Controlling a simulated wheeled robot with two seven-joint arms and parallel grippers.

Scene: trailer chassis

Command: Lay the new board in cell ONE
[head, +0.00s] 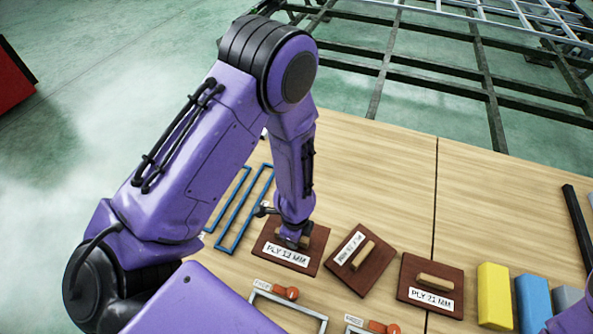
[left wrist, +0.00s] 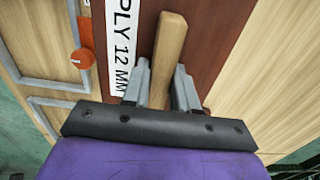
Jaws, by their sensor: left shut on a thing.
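My left gripper (head: 293,240) is shut on the light wooden handle (left wrist: 168,55) of a dark red-brown board (head: 262,250), with one finger on each side of the handle. The board is labelled PLY 12 MM in the left wrist view (left wrist: 203,40). It looks flat at table level; I cannot tell whether it touches the table. Two similar handled boards lie to its right: a turned one (head: 372,281) with a hard-to-read label, and one labelled PLY 21 MM (head: 452,272). My right gripper is out of view.
Blue rectangular frames (head: 233,228) lie left of the boards. Another orange knob and label (head: 384,327) show at the bottom edge. Yellow (head: 494,297) and blue (head: 532,303) blocks stand at right. The wooden table (head: 385,185) is clear behind the boards; a dark metal chassis (head: 440,90) lies beyond.

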